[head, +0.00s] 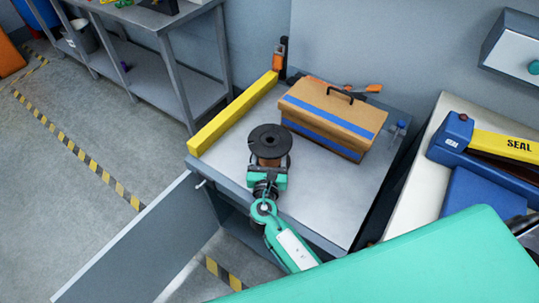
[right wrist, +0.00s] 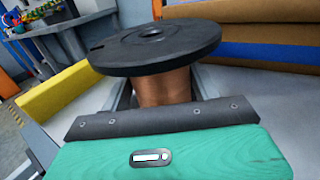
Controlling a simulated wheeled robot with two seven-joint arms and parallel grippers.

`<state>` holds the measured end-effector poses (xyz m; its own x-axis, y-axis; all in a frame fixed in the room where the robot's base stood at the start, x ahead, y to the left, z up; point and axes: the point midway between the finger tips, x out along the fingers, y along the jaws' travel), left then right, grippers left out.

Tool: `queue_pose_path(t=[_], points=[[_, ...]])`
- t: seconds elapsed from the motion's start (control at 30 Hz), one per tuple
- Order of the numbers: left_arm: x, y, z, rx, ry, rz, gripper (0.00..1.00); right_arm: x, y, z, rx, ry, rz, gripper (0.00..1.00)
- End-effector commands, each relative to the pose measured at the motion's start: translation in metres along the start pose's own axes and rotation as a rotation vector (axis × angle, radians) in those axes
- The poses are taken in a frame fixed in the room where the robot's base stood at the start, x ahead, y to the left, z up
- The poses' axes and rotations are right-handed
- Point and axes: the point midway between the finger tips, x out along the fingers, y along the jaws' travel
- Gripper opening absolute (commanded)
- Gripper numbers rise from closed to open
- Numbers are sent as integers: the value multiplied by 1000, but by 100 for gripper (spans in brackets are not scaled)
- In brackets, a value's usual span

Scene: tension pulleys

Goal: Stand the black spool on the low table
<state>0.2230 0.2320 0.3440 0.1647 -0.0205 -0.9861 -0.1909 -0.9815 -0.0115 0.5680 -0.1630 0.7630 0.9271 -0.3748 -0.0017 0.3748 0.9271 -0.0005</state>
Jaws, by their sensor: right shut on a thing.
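The black spool (head: 268,140) has a flat black top flange with a centre hole and a copper-coloured winding below it. It looks upright over the low table (head: 326,205), left of the toolbox. It also shows in the right wrist view (right wrist: 155,48), where its lower end is hidden behind my gripper. My right gripper (head: 270,163) is shut on the spool, with its fingers on either side of the winding under the top flange. I cannot tell whether the spool's bottom touches the tabletop. My left gripper is not in view.
A brown toolbox (head: 333,112) with blue stripes stands at the table's back. A yellow bar (head: 233,113) runs along the left edge. An orange-handled tool (head: 362,88) lies behind the toolbox. The tabletop's front right is clear. A sealing machine (head: 480,148) stands on the right-hand bench.

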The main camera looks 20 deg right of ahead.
Motion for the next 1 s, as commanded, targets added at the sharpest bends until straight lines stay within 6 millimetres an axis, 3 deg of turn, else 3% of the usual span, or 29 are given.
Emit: queue_pose_path(t=[0.1, 0.13, 0.23, 0.63, 0.83, 1.0], points=[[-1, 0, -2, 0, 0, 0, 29, 0, 0, 0, 1, -3, 0, 17], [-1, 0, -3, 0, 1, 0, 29, 0, 0, -2, 0, 0, 0, 64], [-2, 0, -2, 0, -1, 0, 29, 0, 0, -1, 0, 0, 0, 84], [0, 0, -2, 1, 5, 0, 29, -3, 0, 0, 0, 1, 1, 84], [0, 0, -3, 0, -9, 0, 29, -39, 0, -2, 0, 3, 1, 84], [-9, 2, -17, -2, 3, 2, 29, -77, 0, -2, -1, 2, 1, 84]])
